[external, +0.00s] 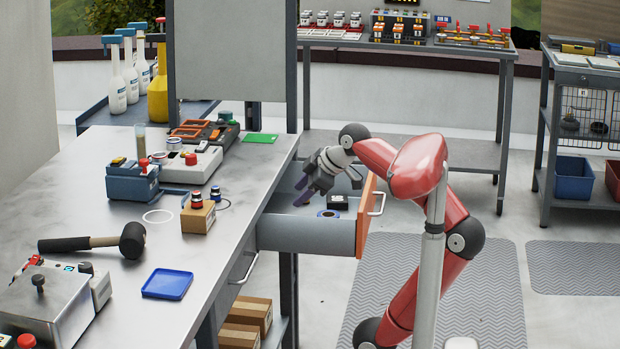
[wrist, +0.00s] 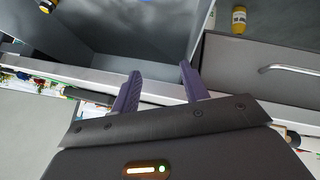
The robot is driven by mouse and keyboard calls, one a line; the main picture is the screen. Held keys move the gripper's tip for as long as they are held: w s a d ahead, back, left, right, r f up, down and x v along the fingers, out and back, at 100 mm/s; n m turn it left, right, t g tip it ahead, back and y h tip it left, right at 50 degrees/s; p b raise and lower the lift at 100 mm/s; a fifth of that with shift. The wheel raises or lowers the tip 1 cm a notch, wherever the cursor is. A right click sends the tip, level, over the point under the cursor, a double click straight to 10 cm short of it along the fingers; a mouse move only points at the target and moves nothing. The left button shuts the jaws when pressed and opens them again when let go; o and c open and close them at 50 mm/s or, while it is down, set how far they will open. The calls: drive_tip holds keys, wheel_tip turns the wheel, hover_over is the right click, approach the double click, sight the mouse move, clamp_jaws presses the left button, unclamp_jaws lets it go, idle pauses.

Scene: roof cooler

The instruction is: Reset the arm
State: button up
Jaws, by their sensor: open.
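My red arm reaches from the right to the open drawer of the workbench in the external view. My gripper (external: 304,191) hangs over the open drawer (external: 300,236), tilted down to the left. Its two purple fingers are apart with nothing between them; they also show in the wrist view (wrist: 157,85). The drawer has an orange front (external: 367,213) with a metal handle.
The workbench (external: 120,235) holds a mallet (external: 100,240), a blue tray (external: 167,284), a wooden block (external: 198,216) and several devices. A grey panel (external: 228,50) rises behind it. Cardboard boxes (external: 248,312) sit below.

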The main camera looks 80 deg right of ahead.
drive_tip(key=s+a+f+n+g+y+b, duration=0.15)
drive_tip(key=a+f+n+y, duration=0.35)
drive_tip(key=a, duration=0.6)
drive_tip(key=w+a+f+m+h+p, duration=0.1)
drive_tip(key=f+m+p, duration=0.2)
drive_tip(key=f, duration=0.3)
drive_tip(key=w+a+f+m+h+p, duration=0.1)
drive_tip(key=a+f+m+p, duration=0.1)
drive_tip(key=f, duration=0.5)
drive_tip(key=m+g+p, duration=0.1)
drive_tip(key=m, duration=0.1)
drive_tip(key=shift+a+m+p, duration=0.25)
drive_tip(key=shift+m+p, duration=0.15)
drive_tip(key=shift+w, duration=0.1)
drive_tip(key=shift+c, duration=0.2)
